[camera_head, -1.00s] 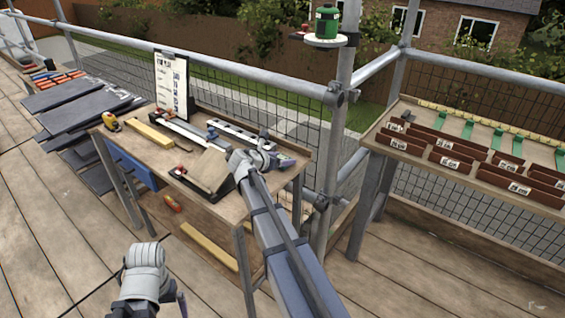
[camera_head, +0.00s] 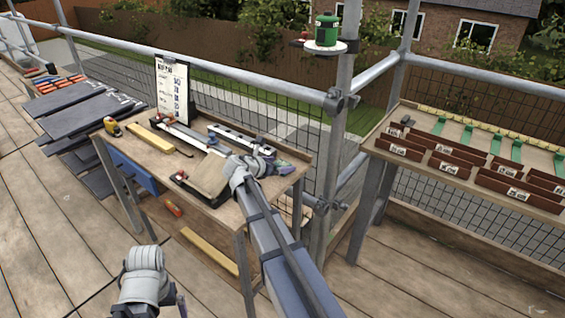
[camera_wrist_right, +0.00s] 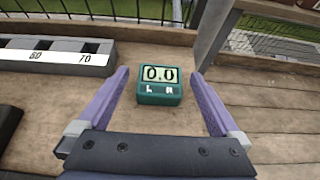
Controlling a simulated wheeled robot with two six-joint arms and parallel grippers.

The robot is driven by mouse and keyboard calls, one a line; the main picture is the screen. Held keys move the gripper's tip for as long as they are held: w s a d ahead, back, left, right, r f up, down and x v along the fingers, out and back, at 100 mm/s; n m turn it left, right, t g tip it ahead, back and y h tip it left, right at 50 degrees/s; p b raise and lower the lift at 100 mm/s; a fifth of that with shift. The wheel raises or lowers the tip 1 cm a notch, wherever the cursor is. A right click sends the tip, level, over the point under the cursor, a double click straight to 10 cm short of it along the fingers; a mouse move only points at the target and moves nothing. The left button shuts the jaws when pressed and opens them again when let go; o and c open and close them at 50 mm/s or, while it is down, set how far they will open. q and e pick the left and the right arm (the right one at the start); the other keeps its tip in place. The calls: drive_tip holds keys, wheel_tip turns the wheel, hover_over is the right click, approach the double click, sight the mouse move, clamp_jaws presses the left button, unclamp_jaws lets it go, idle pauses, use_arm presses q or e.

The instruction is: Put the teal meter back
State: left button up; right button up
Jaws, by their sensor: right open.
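The teal meter (camera_wrist_right: 160,86) sits on the wooden bench top in the right wrist view, its display reading 0.0 with L and R below. My right gripper (camera_wrist_right: 164,102) is open, with one purple finger on each side of the meter and gaps between them and it. In the head view my right gripper (camera_head: 280,167) is low over the right end of the workbench (camera_head: 222,212). The meter is hard to make out there behind my wrist. My left gripper (camera_head: 178,301) is at the lower left, away from the bench, and its fingers cannot be read.
A grey slotted block (camera_wrist_right: 55,53) marked 60 and 70 lies left of the meter. A clipboard (camera_head: 173,88) stands at the bench's back. A shelf with brown bins (camera_head: 455,172) is at the right. A green device (camera_head: 325,32) sits on a post bracket. Scaffold rails run behind the bench.

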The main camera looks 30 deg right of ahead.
drive_tip(key=p+v, duration=0.4)
drive_tip(key=v, duration=0.5)
drive_tip(key=shift+s+a+r, duration=0.15)
drive_tip(key=shift+a+r, duration=0.05)
drive_tip(key=shift+a, duration=0.15)
drive_tip(key=b+x, duration=0.5)
drive_tip(key=x, duration=0.6)
drive_tip(key=shift+d+f+b, duration=0.3)
drive_tip(key=shift+b, duration=0.1)
drive_tip(key=shift+d+f, duration=0.15)
drive_tip(key=shift+f, duration=0.05)
drive_tip(key=shift+r, duration=0.15)
